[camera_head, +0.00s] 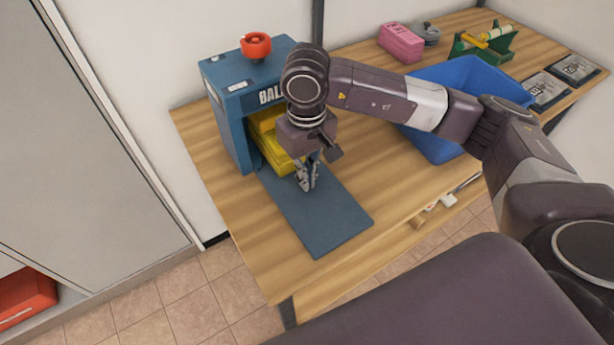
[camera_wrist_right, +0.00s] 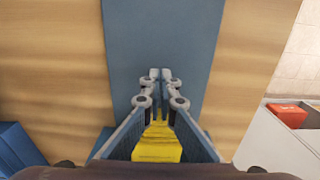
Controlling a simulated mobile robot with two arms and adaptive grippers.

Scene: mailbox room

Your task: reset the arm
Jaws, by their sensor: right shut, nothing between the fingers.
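My right gripper (camera_head: 308,186) is shut and empty. It hangs above the blue base plate (camera_head: 325,220) of a blue press-like machine (camera_head: 226,98), in front of its opening. My right arm reaches in from the right side of the head view. In the right wrist view the closed fingertips (camera_wrist_right: 160,74) point over the blue plate (camera_wrist_right: 160,30). Yellow blocks (camera_head: 268,140) sit inside the machine, and yellow also shows between the finger linkages (camera_wrist_right: 158,142). My left gripper is not in view.
A blue bin (camera_head: 440,148) stands to the right, partly behind my arm. A pink box (camera_head: 400,42), a green stand (camera_head: 484,44) and dark flat packs (camera_head: 574,68) are farther back on the wooden table (camera_head: 275,262). A red knob (camera_head: 255,46) tops the machine.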

